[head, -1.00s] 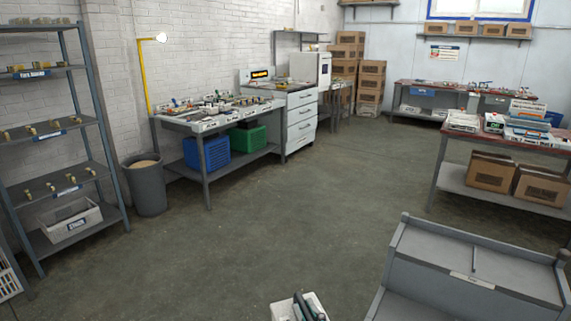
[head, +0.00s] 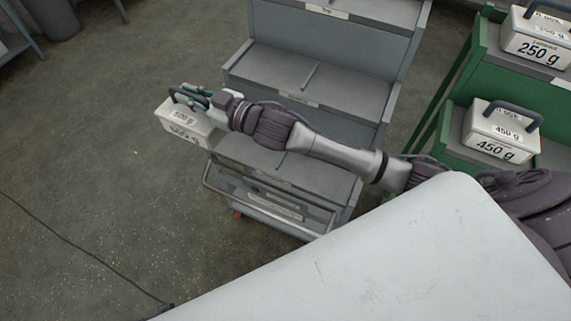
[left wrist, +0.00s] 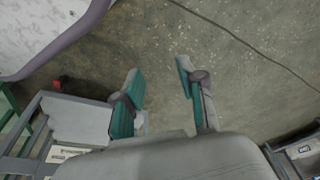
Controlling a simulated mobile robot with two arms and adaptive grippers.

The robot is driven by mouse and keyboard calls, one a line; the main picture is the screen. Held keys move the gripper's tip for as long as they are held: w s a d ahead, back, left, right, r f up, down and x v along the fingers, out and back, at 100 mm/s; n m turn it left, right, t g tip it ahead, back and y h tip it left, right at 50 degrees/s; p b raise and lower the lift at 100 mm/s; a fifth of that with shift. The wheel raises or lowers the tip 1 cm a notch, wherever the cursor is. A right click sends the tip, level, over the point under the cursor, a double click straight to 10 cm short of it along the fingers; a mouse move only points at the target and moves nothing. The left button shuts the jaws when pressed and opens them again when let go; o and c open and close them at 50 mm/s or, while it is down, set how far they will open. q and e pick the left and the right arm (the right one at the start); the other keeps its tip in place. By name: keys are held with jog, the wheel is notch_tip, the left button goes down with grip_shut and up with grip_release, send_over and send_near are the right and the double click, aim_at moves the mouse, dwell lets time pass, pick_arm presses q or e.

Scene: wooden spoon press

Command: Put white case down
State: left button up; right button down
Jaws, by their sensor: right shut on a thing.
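A white case (head: 181,131) with a dark handle, its label apparently reading 500 g, is in the head view left of centre. My right gripper (head: 189,97) is shut on its handle and holds it above the floor, beside the left edge of a grey tiered cart (head: 300,75). Part of the cart's lower tier is hidden behind my right arm. My left gripper (left wrist: 160,88) shows only in the left wrist view. Its teal-padded fingers are apart with nothing between them, over bare floor.
A green rack (head: 468,75) on the right carries a 250 g white case (head: 538,40) above and a 450 g white case (head: 500,135) below. The cart's visible tiers look empty, with low dividers. Floor on the left is open, with a cable (head: 85,250) across it.

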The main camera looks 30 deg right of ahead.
jog(key=w+d+f+b, duration=0.2)
jog(key=w+f, duration=0.1)
jog(key=shift+w+d+f, duration=0.1)
jog(key=shift+w+d, duration=0.05)
jog(key=shift+w, duration=0.15)
pick_arm(q)
notch_tip(320, 180, up, 15)
jog(key=t+b, duration=0.1)
jog(key=b, duration=0.2)
jog(key=shift+s+b, duration=0.15)
jog(key=shift+b, duration=0.2)
pick_arm(e)
jog(key=s+d+f, duration=0.3)
jog(key=d+f, duration=0.7)
jog(key=shift+s+f, duration=0.15)
jog(key=shift+s, duration=0.15)
pick_arm(q)
jog(key=shift+a+f, duration=0.1)
jog(key=shift+f, duration=0.05)
pick_arm(e)
jog(key=shift+d, duration=0.1)
jog(key=shift+f, duration=0.15)
jog(key=c, duration=1.1)
grip_release()
jog(key=shift+f, duration=0.1)
jog(key=shift+c, duration=0.2)
